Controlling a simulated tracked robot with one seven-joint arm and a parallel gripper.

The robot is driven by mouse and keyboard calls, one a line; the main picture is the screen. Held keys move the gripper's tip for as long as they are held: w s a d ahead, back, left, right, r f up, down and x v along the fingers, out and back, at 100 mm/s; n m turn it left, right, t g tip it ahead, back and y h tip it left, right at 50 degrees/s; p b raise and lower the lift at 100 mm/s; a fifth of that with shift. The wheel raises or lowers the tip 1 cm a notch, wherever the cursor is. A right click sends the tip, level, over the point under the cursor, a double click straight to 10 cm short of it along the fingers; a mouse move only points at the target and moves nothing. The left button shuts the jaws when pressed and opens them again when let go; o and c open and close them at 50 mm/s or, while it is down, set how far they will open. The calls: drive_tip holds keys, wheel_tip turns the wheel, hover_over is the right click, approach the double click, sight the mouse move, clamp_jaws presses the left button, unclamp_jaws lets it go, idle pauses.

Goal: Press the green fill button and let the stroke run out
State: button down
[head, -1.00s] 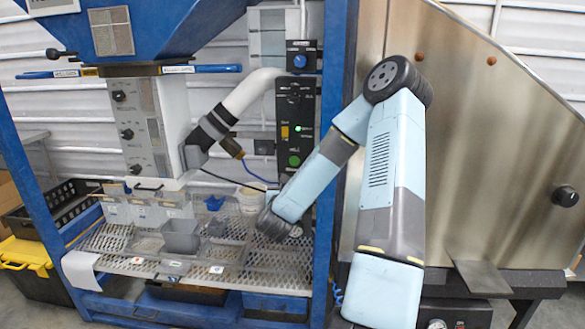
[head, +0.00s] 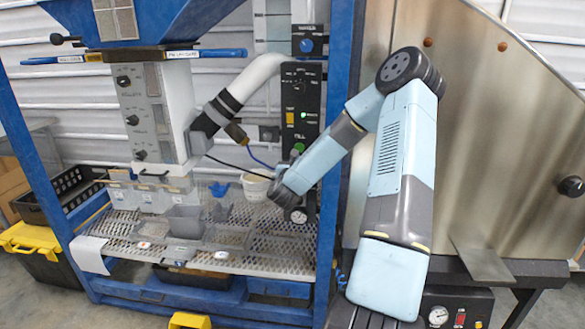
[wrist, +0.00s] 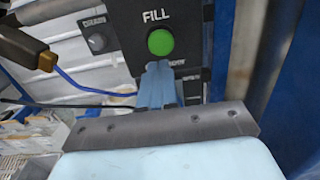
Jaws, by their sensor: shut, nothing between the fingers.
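The green fill button (wrist: 160,42) is round and sits under the word FILL on a black control panel (wrist: 185,18). In the head view the button (head: 299,147) shows just above my wrist. My gripper (wrist: 157,66) has blue fingers, shut together and empty. In the wrist view the fingertips appear just below the button's lower edge, and the whole button face is visible. I cannot tell the gap in depth between fingertips and panel. The fingers are not clear in the head view.
A knob (wrist: 97,43) sits left of the button. A blue post (head: 340,110) stands close on the right.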

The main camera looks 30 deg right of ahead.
sight(299, 149)
drive_tip(key=shift+x, duration=3.2)
drive_tip(key=shift+w+d, duration=0.2)
drive_tip(key=shift+w, duration=0.1)
drive_tip(key=shift+w+d+r, duration=0.3)
drive_tip(key=shift+w+d, duration=0.1)
drive_tip(key=shift+s+a+f, duration=0.1)
drive_tip(key=shift+a+f, duration=0.05)
drive_tip(key=v, duration=1.4)
drive_tip(key=shift+a+f, duration=0.15)
drive_tip(key=shift+f, duration=0.05)
